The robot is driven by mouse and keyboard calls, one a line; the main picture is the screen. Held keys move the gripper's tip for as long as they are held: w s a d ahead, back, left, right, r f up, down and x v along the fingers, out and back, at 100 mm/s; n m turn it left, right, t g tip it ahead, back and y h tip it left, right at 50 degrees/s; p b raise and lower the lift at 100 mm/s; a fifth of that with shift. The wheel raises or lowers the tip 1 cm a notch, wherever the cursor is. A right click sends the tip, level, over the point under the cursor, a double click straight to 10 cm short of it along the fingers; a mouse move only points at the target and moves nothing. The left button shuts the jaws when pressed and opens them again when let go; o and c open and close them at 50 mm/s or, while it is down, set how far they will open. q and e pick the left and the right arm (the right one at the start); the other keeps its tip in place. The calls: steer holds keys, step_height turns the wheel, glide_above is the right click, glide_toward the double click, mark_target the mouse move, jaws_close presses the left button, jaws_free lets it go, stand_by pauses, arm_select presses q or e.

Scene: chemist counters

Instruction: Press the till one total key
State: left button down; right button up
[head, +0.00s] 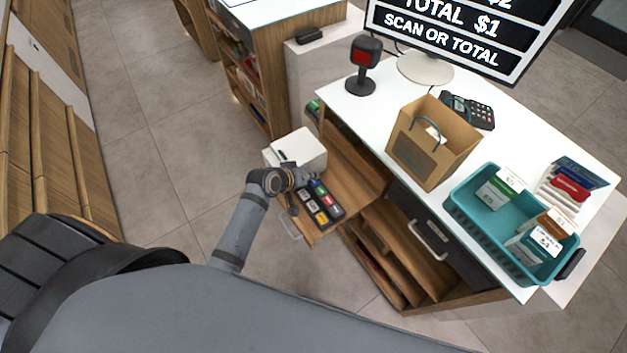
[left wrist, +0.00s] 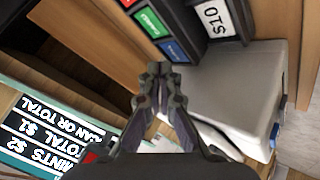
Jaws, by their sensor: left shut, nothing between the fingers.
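The till key block (head: 322,216) has several dark keys with coloured labels and sits on a pulled-out wooden shelf. In the left wrist view its green-labelled key (left wrist: 149,22), blue-labelled key (left wrist: 175,50) and white $10 key (left wrist: 214,18) show; which one is the total key I cannot read. My left gripper (head: 311,177) is at the block's far end, beside the white printer-like box (head: 300,146). It is shut and empty, its tips (left wrist: 158,68) close to the blue-labelled key; contact cannot be told. The till screen (head: 450,35) reads TOTAL $1, SCAN OR TOTAL. My right gripper is not in view.
On the white counter stand a scanner (head: 363,65), a paper bag (head: 430,142), a card terminal (head: 468,110) and a teal basket (head: 470,215) holding boxes. A drawer handle (head: 430,242) juts from the counter front. The floor left of the shelf is clear.

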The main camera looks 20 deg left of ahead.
mark_target(312, 183)
arm_select(q)
steer(key=shift+f, duration=0.15)
steer(key=shift+f, duration=0.3)
steer(key=shift+f, duration=0.35)
stand_by(0.5)
steer(key=shift+r, duration=0.1)
steer(key=shift+r+p, duration=0.7)
steer(key=shift+p, duration=0.15)
step_height(312, 183, up, 5)
steer(key=p, duration=0.5)
steer(key=shift+r+p, duration=0.1)
steer(key=shift+p, duration=0.25)
